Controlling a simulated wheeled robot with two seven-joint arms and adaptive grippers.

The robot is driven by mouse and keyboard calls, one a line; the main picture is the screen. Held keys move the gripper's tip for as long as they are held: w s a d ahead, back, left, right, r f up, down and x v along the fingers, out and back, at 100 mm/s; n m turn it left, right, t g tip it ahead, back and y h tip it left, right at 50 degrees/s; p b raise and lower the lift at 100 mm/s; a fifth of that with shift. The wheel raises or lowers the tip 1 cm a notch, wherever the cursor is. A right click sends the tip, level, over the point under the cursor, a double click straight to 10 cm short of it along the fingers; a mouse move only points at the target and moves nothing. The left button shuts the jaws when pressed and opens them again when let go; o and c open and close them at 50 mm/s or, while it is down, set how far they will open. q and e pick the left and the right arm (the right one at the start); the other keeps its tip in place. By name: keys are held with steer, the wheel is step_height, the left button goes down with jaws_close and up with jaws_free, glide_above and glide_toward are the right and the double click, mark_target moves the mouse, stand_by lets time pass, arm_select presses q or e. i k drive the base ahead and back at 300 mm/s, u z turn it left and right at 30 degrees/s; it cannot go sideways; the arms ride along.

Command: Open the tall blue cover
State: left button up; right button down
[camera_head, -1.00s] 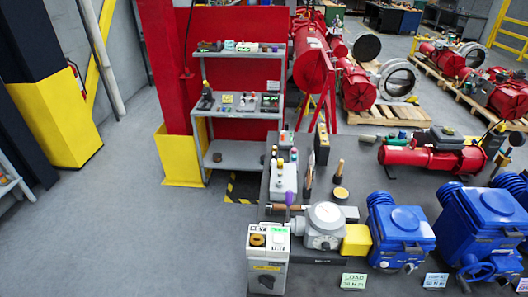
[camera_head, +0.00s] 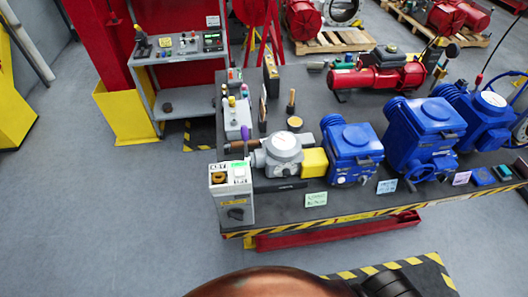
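Several blue actuator housings stand in a row on the dark workbench. The leftmost (camera_head: 351,150) is the shortest. A taller blue one (camera_head: 424,130) stands to its right, and another blue unit (camera_head: 480,115) with a round pale dial is farther right. I cannot tell for certain which part is the tall blue cover; the blue tops I see look closed. Neither of my grippers is in view.
The workbench (camera_head: 385,208) has a yellow-black striped front edge. On it are a grey control box (camera_head: 231,194), a grey round-topped unit (camera_head: 282,151) and a red actuator (camera_head: 376,77). A grey shelf (camera_head: 182,103) stands at the left. Grey floor lies open in front and left.

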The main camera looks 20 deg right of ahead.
mark_target(433, 117)
steer(key=z, duration=2.4)
steer(key=i, duration=1.15)
steer(key=u, duration=0.6)
